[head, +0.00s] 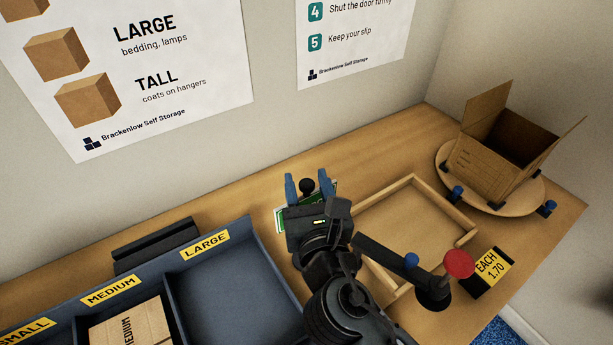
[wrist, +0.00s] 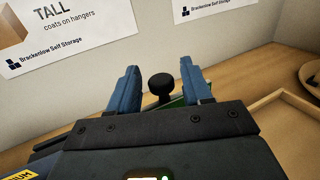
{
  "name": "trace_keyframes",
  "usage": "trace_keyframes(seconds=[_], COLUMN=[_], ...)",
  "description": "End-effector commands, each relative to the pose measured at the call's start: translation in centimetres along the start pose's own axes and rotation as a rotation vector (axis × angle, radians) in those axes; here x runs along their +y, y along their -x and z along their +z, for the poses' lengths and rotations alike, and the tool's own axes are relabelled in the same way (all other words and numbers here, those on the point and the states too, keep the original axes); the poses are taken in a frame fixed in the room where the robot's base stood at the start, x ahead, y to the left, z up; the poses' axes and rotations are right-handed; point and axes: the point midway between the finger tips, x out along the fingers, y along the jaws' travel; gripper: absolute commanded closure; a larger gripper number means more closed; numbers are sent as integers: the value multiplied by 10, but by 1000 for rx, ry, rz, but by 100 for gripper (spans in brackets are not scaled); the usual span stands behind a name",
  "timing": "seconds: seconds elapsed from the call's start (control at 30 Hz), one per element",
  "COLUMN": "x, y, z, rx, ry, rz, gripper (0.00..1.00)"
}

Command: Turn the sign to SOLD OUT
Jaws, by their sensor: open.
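The sign is a small green and white board (head: 281,223) on the table near the back wall, mostly hidden behind my gripper; its wording cannot be read. A black round knob (head: 307,186) stands at its top and also shows in the wrist view (wrist: 161,84). My gripper (head: 309,184) is open, with one blue finger on each side of the knob. In the wrist view (wrist: 160,85) the knob appears between the fingers, with a gap on both sides. I cannot tell how far beyond the fingertips it lies.
A blue-grey divided tray (head: 262,246) holding a MEDIUM carton (head: 131,325) lies left. An empty wooden frame tray (head: 413,183) lies right of my gripper.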

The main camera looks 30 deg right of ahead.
Motion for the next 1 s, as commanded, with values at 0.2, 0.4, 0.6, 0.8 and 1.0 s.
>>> trace_keyframes(seconds=[0.2,0.4,0.6,0.8,1.0], x=[0,0,0,0,0], y=[-8,-8,-7,-7,-8], z=[0,0,0,0,1], rx=[0,0,0,-1,-2], ry=[0,0,0,-1,-1], rz=[-1,0,0,0,2], gripper=[51,54,73,92,100])
